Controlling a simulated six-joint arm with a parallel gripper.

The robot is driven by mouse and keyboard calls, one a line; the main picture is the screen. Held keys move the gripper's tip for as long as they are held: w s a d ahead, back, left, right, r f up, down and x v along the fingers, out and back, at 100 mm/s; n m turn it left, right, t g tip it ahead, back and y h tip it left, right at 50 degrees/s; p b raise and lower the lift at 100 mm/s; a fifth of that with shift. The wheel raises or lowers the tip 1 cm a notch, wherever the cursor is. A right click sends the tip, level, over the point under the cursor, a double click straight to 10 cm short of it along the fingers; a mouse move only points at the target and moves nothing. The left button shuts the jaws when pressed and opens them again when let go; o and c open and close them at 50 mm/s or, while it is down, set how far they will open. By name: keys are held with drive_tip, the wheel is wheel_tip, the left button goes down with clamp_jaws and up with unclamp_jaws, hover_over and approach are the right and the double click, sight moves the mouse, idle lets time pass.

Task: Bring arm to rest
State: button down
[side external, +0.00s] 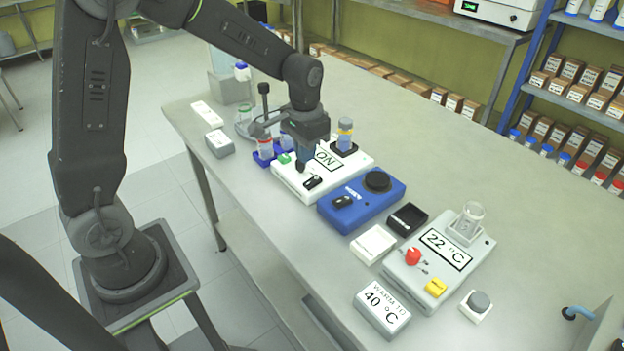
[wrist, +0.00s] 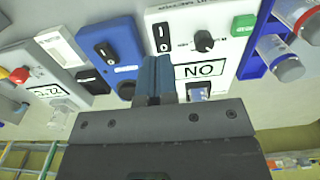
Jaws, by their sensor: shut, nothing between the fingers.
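My gripper (side external: 304,160) hangs from the arm over the white device (side external: 345,179) with the "ON" label. Its fingers are closed together and hold nothing. I cannot tell whether the fingertips touch the device. The arm is bent out over the table (side external: 480,180).
A blue device (side external: 362,203), a grey "22 °C" device (side external: 437,262) with a glass beaker (side external: 467,220), and a "40 °C" box (side external: 382,308) stand to the right.

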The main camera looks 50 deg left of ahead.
drive_tip(key=s+d+r+t, duration=0.2)
drive_tip(key=s+r, duration=0.4)
drive_tip(key=s, duration=0.3)
drive_tip(key=s+d+r+t, duration=0.2)
drive_tip(key=s+r, duration=0.4)
drive_tip(key=s, duration=0.4)
drive_tip(key=shift+d+r+t, duration=0.3)
drive_tip(key=shift+r+t, duration=0.1)
drive_tip(key=shift+t, duration=0.4)
drive_tip(key=shift+w, duration=0.15)
